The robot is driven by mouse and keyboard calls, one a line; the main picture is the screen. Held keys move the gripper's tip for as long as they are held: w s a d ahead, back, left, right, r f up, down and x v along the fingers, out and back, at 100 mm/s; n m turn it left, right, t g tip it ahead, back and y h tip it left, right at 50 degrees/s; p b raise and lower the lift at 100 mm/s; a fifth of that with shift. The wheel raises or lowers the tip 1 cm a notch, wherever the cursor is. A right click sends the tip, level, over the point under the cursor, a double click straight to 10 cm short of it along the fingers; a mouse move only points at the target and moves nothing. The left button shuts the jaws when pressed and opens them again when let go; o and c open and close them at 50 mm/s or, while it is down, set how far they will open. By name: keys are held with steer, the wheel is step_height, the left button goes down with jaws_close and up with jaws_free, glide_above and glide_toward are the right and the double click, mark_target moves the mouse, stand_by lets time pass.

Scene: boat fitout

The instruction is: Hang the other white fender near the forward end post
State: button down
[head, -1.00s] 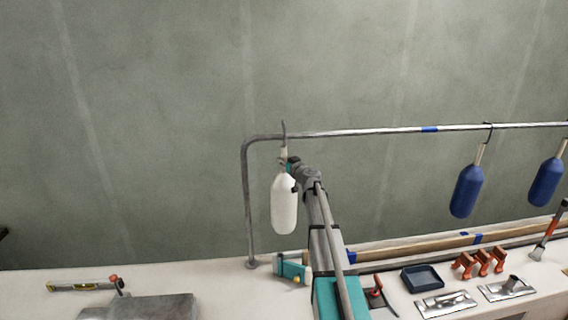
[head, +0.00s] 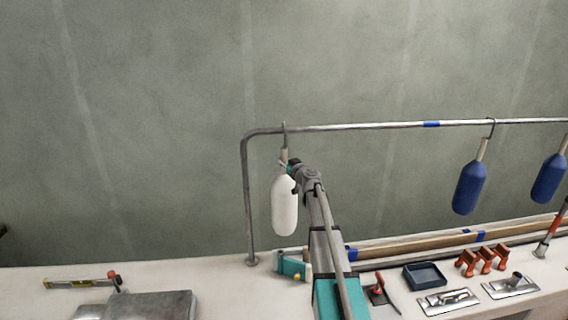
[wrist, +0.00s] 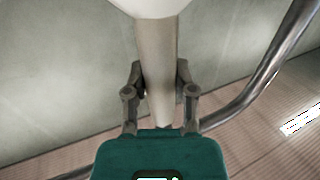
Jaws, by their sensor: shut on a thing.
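The white fender (head: 285,207) hangs upright just right of the bend at the rail's left end post (head: 248,205). Its hook (head: 285,128) is at the rail (head: 355,127) and looks to be over it; whether it bears weight I cannot tell. My gripper (head: 288,166) is shut on the fender's pale neck below the hook. In the wrist view my gripper (wrist: 160,95) has a finger on each side of the neck (wrist: 157,60), with part of the white body (wrist: 150,6) at the top edge.
Two blue fenders (head: 470,188) (head: 549,178) hang farther right on the rail. Blue tape (head: 431,124) marks the rail between.

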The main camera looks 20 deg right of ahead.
steer(key=shift+c, duration=1.8)
jaws_free()
steer(key=shift+s, duration=0.1)
steer(key=s+d, duration=0.1)
steer(key=s, duration=1.1)
steer(key=shift+d, duration=0.15)
steer(key=shift+w, duration=0.1)
